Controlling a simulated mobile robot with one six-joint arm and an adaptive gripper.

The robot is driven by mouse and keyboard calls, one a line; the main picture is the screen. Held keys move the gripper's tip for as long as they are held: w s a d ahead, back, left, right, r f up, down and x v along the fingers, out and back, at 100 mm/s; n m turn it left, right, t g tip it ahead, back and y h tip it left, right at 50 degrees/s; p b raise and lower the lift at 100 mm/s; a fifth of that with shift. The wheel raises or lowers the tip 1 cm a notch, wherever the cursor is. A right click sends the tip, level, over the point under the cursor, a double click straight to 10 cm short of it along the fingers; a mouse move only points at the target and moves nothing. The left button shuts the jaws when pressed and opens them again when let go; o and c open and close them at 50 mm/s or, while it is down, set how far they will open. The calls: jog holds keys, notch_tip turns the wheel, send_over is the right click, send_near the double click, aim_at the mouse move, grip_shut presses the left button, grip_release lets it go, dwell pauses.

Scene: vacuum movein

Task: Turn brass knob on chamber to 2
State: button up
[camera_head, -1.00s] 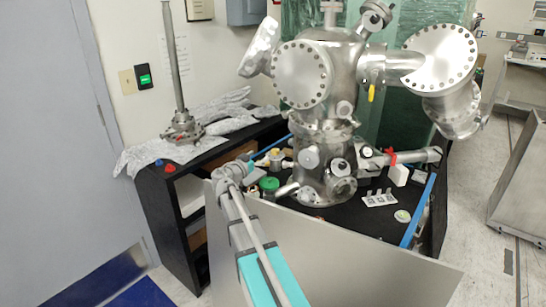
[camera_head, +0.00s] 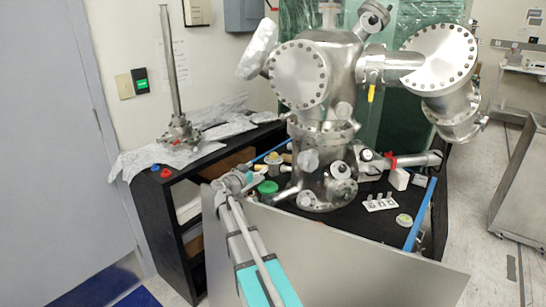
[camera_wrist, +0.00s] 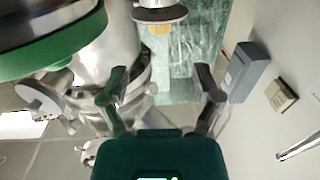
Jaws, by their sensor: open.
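The steel chamber (camera_head: 327,130) stands upright on the black bench. A small yellowish, brass-coloured knob (camera_head: 274,158) is at its left, behind the green cap (camera_head: 268,187). In the wrist view a brass-coloured piece (camera_wrist: 159,29) shows at the top, against a round metal disc (camera_wrist: 160,14). Any number markings are too small to read. My gripper (camera_wrist: 159,76) is open and empty, its two fingers spread apart, with the brass piece beyond and between them, not touching. In the head view my gripper (camera_head: 241,178) is just left of the green cap; its fingertips are hard to make out.
The large green-rimmed part (camera_wrist: 50,50) is close at the wrist view's upper left. Red (camera_head: 166,172) and blue caps lie at the bench's left corner, near crumpled foil (camera_head: 150,156). A grey panel (camera_head: 350,260) stands in front of the bench.

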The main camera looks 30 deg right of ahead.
aim_at(271, 157)
jog(key=x, duration=1.1)
jog(key=shift+d, duration=0.25)
jog(key=shift+w, duration=0.1)
grip_shut()
